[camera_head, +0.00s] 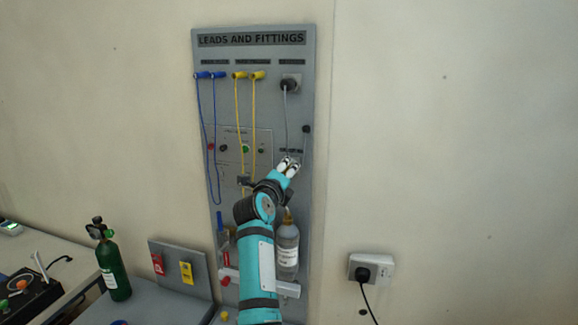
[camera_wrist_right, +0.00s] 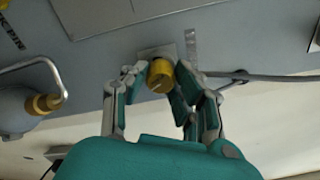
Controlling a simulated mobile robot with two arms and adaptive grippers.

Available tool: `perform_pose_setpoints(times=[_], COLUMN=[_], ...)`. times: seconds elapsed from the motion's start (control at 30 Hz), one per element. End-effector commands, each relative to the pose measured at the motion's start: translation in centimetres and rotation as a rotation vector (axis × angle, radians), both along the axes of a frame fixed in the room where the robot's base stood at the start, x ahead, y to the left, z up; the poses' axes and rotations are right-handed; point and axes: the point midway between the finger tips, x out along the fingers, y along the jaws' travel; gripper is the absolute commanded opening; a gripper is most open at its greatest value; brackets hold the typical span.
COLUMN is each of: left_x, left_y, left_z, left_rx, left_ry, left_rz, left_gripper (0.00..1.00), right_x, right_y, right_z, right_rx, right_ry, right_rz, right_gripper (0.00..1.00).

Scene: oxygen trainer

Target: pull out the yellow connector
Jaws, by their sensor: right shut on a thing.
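The yellow connector (camera_wrist_right: 160,75) is a short, round yellow piece at a small square plate (camera_wrist_right: 158,52) on the grey panel, seen in the wrist view. My right gripper (camera_wrist_right: 160,82) is shut on it, one finger on each side. In the head view my right gripper (camera_head: 287,163) is up against the grey LEADS AND FITTINGS panel (camera_head: 222,105), on its right half, and the connector cannot be made out there. I cannot tell whether the connector is still seated in its plate. My left gripper is out of view.
Blue leads (camera_head: 212,135) and yellow leads (camera_head: 239,115) hang on the panel's left and middle. A grey cable (camera_head: 287,115) hangs just above my gripper. A clear bottle (camera_head: 287,247) stands below it. A green cylinder (camera_head: 113,268) stands at lower left. The wall at right has a socket (camera_head: 368,270).

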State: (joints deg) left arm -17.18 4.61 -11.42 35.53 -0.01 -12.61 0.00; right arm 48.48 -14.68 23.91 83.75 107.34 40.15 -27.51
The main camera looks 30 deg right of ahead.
Motion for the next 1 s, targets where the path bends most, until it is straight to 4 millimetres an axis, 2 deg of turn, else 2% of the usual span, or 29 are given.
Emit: perform_pose_setpoints(times=[0.13,0.47,0.73,1.0], left_x=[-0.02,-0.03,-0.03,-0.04], left_y=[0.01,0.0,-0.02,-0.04], left_z=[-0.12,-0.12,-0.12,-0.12], left_rx=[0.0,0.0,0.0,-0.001], left_ry=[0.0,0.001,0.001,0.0], left_rz=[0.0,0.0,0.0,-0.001], left_gripper=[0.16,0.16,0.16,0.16], right_x=[-0.01,0.0,0.03,0.04], right_y=[-0.01,0.02,0.04,0.07], right_z=[0.11,0.08,0.06,0.05], right_rx=[-0.079,-0.102,-0.27,-0.279], right_ry=[0.087,0.115,0.315,0.326], right_rz=[0.0,0.001,0.001,0.002], right_gripper=[0.0,0.0,0.0,0.0])
